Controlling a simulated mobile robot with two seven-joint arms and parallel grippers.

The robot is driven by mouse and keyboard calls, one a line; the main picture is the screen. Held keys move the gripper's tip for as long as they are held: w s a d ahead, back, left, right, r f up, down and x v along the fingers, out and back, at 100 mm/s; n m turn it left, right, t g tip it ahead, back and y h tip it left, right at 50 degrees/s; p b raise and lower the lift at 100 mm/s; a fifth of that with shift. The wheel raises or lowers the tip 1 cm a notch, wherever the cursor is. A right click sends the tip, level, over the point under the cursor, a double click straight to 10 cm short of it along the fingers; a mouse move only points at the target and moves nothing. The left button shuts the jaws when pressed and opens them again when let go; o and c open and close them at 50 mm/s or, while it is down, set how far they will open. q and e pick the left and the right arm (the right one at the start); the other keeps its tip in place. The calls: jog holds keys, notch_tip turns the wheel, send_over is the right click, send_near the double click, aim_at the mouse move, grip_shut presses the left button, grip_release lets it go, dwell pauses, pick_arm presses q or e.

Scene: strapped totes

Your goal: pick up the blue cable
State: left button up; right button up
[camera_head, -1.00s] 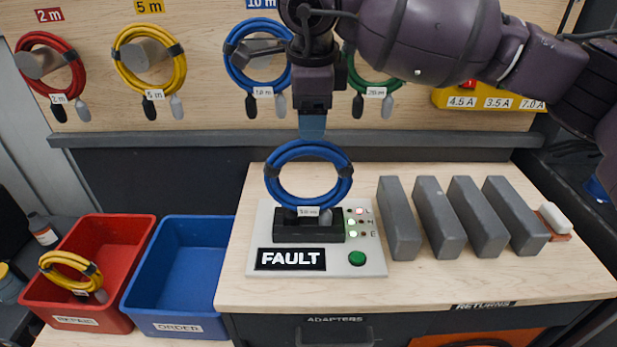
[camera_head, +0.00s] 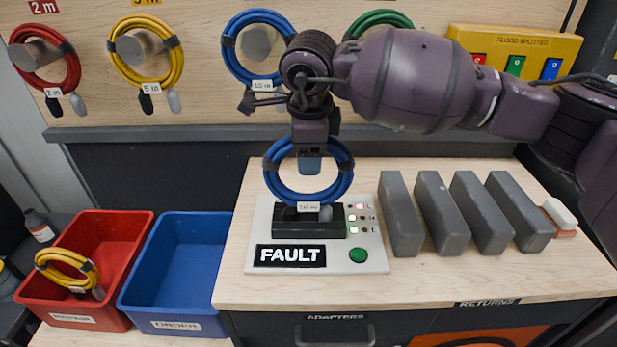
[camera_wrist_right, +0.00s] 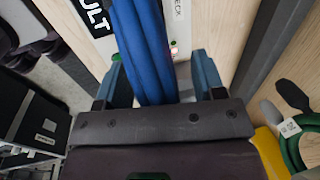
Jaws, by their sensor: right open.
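A coiled blue cable (camera_head: 343,181) stands upright in the black socket block of the tester, which reads FAULT. My right gripper (camera_head: 310,166) points down at the top of this coil. In the right wrist view, the strands of the blue cable (camera_wrist_right: 145,45) run between the two open fingers of the gripper (camera_wrist_right: 160,82). The fingers are apart, one on each side of the strands. A second blue cable (camera_head: 232,62) hangs on a wall peg behind, partly hidden by my right arm. My left gripper is not in view.
The tester (camera_head: 262,235) sits on the wooden bench. Several grey blocks (camera_head: 443,212) stand to its right. A red bin (camera_head: 120,262) holding a yellow cable (camera_head: 66,264) and an empty blue bin (camera_head: 150,285) are at left. Red, yellow and green cables hang on the wall.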

grip_shut()
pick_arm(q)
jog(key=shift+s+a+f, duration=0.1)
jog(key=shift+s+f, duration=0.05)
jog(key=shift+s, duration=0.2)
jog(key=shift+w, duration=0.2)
pick_arm(e)
jog(key=shift+r, duration=0.2)
jog(key=shift+w+r, duration=0.1)
jog(key=shift+r, duration=0.35)
pick_arm(q)
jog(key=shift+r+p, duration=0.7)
jog(key=shift+p, duration=0.1)
pick_arm(e)
notch_tip(320, 180, up, 19)
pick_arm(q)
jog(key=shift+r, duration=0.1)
pick_arm(e)
jog(key=shift+r, duration=0.1)
